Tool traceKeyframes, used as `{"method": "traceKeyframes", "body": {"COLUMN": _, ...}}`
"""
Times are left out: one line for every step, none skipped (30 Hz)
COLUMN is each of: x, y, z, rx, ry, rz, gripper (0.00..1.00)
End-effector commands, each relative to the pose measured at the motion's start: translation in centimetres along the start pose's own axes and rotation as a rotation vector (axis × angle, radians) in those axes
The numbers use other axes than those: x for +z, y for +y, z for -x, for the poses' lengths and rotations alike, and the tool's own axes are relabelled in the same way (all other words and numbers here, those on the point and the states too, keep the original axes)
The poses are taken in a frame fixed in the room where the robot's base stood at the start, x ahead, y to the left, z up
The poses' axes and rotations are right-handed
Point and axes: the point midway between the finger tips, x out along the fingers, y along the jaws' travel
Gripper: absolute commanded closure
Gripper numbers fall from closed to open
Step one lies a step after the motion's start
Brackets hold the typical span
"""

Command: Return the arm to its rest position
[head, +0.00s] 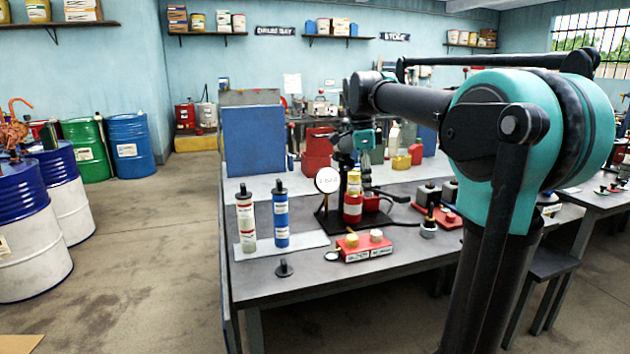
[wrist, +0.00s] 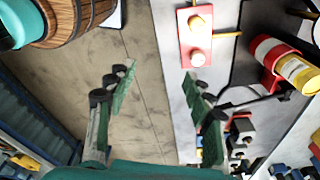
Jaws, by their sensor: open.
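My gripper (wrist: 158,85) is open in the wrist view, its two green-padded fingers spread wide with nothing between them. The table's edge runs between the fingers, with the floor on the left and the tabletop on the right. In the head view my arm reaches out from the right, its upper link roughly level. My gripper (head: 366,160) hangs above the workbench (head: 300,283), just behind and above a red bottle with a yellow upper part (head: 352,205). The bottle also shows in the wrist view (wrist: 268,58), right of the fingers. The fingertips are small and partly obscured in the head view.
A white bottle (head: 246,220) and a blue bottle (head: 281,218) stand upright on a pale mat. Drums (head: 32,235) stand left; the floor between is clear.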

Motion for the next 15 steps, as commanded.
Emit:
{"method": "traceKeyframes", "body": {"x": -0.1, "y": 0.2, "z": -0.6, "rx": -0.005, "ry": -0.003, "rz": 0.022, "gripper": 0.48}}
{"method": "traceKeyframes", "body": {"x": -0.1, "y": 0.3, "z": -0.8, "rx": -0.007, "ry": -0.005, "rz": 0.034, "gripper": 0.48}}
{"method": "traceKeyframes", "body": {"x": -0.1, "y": 0.4, "z": -1.2, "rx": -0.011, "ry": -0.007, "rz": 0.052, "gripper": 0.48}}
{"method": "traceKeyframes", "body": {"x": -0.2, "y": 0.5, "z": -1.5, "rx": -0.013, "ry": -0.008, "rz": 0.065, "gripper": 0.48}}
{"method": "traceKeyframes", "body": {"x": -0.2, "y": 0.5, "z": -1.8, "rx": -0.016, "ry": -0.01, "rz": 0.08, "gripper": 0.48}}
{"method": "traceKeyframes", "body": {"x": -0.2, "y": 0.6, "z": -2.2, "rx": -0.021, "ry": -0.012, "rz": 0.098, "gripper": 0.48}}
{"method": "traceKeyframes", "body": {"x": -0.2, "y": 0.7, "z": -2.5, "rx": -0.024, "ry": -0.013, "rz": 0.113, "gripper": 0.48}}
{"method": "traceKeyframes", "body": {"x": -0.3, "y": 0.8, "z": -2.9, "rx": -0.029, "ry": -0.015, "rz": 0.13, "gripper": 0.48}}
{"method": "traceKeyframes", "body": {"x": -0.3, "y": 1.0, "z": -3.3, "rx": -0.034, "ry": -0.017, "rz": 0.153, "gripper": 0.48}}
{"method": "traceKeyframes", "body": {"x": -0.4, "y": 1.1, "z": -3.7, "rx": -0.038, "ry": -0.018, "rz": 0.172, "gripper": 0.48}}
{"method": "traceKeyframes", "body": {"x": -0.4, "y": 1.3, "z": -4.2, "rx": -0.043, "ry": -0.02, "rz": 0.193, "gripper": 0.48}}
{"method": "traceKeyframes", "body": {"x": -0.5, "y": 1.5, "z": -4.8, "rx": -0.049, "ry": -0.022, "rz": 0.222, "gripper": 0.48}}
{"method": "traceKeyframes", "body": {"x": -0.6, "y": 1.7, "z": -5.3, "rx": -0.056, "ry": -0.024, "rz": 0.246, "gripper": 0.48}}
{"method": "traceKeyframes", "body": {"x": -0.6, "y": 1.9, "z": -5.9, "rx": -0.062, "ry": -0.025, "rz": 0.272, "gripper": 0.48}}
{"method": "traceKeyframes", "body": {"x": -0.7, "y": 2.2, "z": -6.7, "rx": -0.071, "ry": -0.027, "rz": 0.309, "gripper": 0.48}}
